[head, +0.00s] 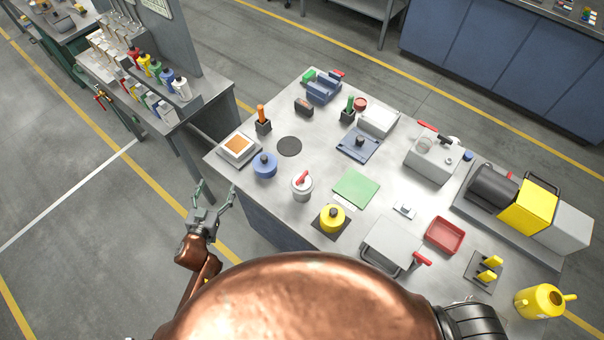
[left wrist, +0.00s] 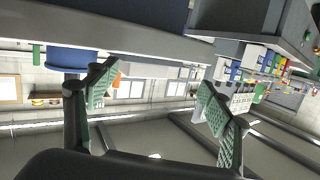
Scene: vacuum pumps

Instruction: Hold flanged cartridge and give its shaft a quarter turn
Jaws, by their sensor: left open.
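Several round parts stand near the left front of the metal table: a blue one with a dark knob (head: 265,165), a pale one with a red lever (head: 302,186), and a yellow one on a dark square base (head: 332,218). I cannot tell for sure which is the flanged cartridge. My left gripper (head: 216,188) is open and empty, out beyond the table's left front edge, apart from all of them. In the left wrist view, which is upside down, its spread green-padded fingers (left wrist: 155,100) show, with a blue part (left wrist: 72,60) behind. My right gripper is out of view.
The table (head: 320,150) also holds a tray with an orange pad (head: 238,147), a green mat (head: 355,188), a blue fixture (head: 359,145), a red bin (head: 445,235) and a large pump (head: 525,205). A bottle bench (head: 165,95) stands left. Floor around my left gripper is clear.

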